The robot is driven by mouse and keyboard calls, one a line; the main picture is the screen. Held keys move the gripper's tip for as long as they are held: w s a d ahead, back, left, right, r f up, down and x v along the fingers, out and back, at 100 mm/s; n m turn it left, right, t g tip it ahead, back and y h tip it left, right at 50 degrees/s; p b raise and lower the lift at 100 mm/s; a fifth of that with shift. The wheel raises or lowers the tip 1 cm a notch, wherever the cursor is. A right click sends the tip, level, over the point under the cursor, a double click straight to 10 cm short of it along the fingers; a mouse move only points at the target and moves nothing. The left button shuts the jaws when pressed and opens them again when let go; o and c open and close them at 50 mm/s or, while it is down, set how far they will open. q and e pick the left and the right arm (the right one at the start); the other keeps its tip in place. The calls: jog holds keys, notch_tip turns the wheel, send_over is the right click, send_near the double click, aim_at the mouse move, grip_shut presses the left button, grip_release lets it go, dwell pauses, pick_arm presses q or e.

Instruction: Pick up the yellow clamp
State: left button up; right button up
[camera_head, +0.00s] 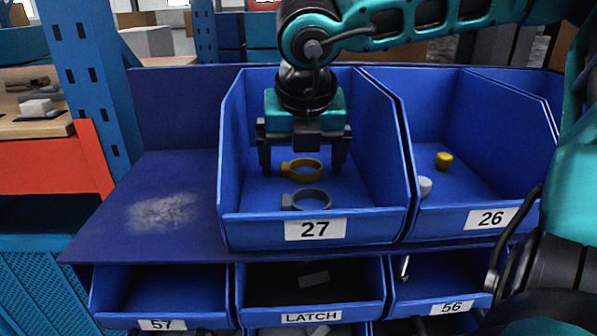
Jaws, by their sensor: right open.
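The yellow clamp (301,168), a ring with a small tab on its left, lies in the blue bin labelled 27 (365,224). A grey clamp (308,200) of similar shape lies in front of it in the same bin. My right gripper (303,170) points down into this bin with its two black fingers wide apart. The fingers are on the left and right of the yellow clamp, and nothing is held between them. I cannot tell from this view how high the fingertips are above the bin floor. My left gripper is not in view.
Bin 26 (455,228) on the right holds a yellow cap (444,160) and a white piece (425,186). Bins 57 (205,319), LATCH (362,312) and 56 (410,307) sit below. The shelf left of bin 27 (130,185) is empty. Bin walls stand close around my right gripper.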

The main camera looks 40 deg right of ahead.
jog(key=c, duration=1.1)
jog(key=shift+r, duration=0.15)
